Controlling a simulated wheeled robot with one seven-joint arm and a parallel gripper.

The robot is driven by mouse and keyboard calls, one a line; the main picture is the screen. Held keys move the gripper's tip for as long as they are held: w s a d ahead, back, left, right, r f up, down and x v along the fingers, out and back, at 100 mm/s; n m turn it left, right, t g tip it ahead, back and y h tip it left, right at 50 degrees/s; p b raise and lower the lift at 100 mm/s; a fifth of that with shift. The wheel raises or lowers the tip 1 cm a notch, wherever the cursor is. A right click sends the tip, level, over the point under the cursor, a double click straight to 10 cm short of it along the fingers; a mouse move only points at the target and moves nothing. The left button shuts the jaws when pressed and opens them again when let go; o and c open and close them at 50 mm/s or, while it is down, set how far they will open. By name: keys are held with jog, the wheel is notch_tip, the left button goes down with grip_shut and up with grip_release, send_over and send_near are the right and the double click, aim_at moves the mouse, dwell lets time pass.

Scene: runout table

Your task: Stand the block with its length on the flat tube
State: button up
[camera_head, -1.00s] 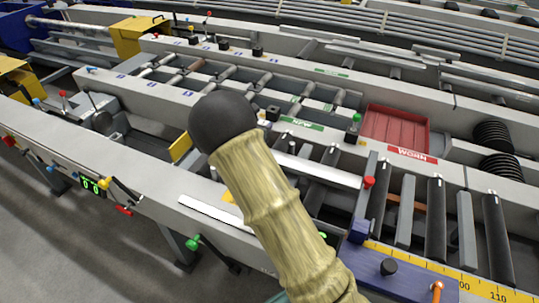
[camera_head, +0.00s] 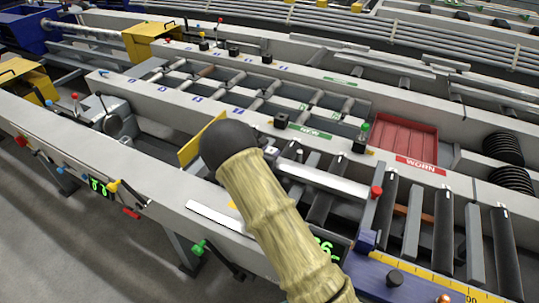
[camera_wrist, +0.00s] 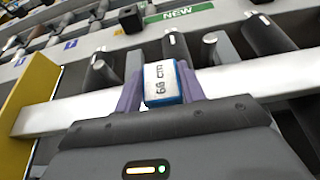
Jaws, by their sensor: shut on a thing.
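The block (camera_wrist: 163,86) shows in the wrist view, with a pale face marked with dark characters and a blue edge. My gripper (camera_wrist: 160,92) is shut on it, one purple finger on each side. The flat tube (camera_wrist: 255,80) is a long silver bar that runs across the wrist view behind the block. I cannot tell whether block and tube touch. In the head view the flat tube (camera_head: 325,181) lies across the rollers, with its left part behind my arm. My arm hides most of the gripper and block there.
A yellow plate (camera_head: 196,142) stands at the tube's left side; it also shows in the wrist view (camera_wrist: 30,95). A red tray (camera_head: 405,132) marked WORN lies to the right. A green NEW label (camera_head: 308,132) and a black cube (camera_head: 281,121) sit on the rail behind.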

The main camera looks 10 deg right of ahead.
jog(key=shift+f, duration=0.5)
jog(key=shift+f, duration=0.15)
jog(key=o, duration=1)
jog(key=shift+c, duration=0.2)
jog(key=shift+r, duration=0.2)
jog(key=b+v, duration=0.1)
jog(key=v, duration=1.1)
